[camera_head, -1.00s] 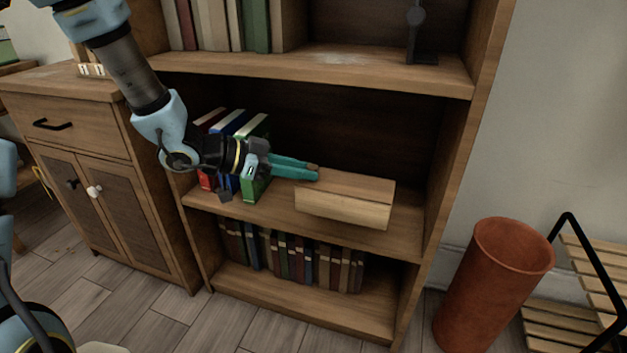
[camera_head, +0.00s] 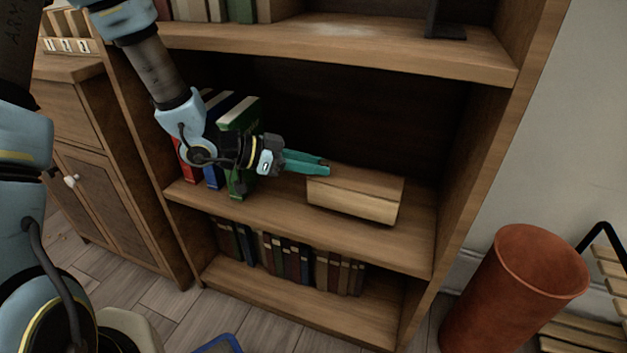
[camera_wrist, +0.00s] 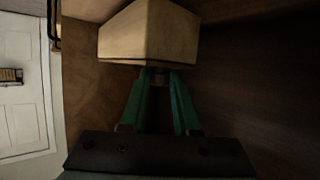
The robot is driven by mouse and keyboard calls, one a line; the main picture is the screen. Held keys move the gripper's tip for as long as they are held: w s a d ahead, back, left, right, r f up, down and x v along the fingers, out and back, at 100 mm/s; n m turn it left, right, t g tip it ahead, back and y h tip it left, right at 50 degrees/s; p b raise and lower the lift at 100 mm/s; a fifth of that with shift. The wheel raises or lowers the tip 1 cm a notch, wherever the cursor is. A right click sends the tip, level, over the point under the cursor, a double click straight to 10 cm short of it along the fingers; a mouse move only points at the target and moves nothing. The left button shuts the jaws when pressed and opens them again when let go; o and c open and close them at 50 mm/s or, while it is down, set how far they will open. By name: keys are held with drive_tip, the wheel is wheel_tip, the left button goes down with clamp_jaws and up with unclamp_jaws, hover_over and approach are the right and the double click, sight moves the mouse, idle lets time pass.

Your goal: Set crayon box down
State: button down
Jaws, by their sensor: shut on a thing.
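My gripper (camera_head: 306,160), with teal fingers, reaches over the middle shelf from the left.
Upright red, blue and green books (camera_head: 238,150) stand left, close to my wrist. A shelf board (camera_head: 340,45) is overhead. Shelf room is free at the right and behind.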

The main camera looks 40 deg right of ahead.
sight(311, 176)
wheel_tip(311, 176, down, 3)
drive_tip(key=shift+f+b, duration=0.2)
drive_tip(key=shift+b, duration=0.3)
drive_tip(key=c, duration=0.6)
unclamp_jaws()
drive_tip(key=shift+c, duration=0.2)
drive_tip(key=p+v, duration=0.3)
drive_tip(key=v, duration=0.9)
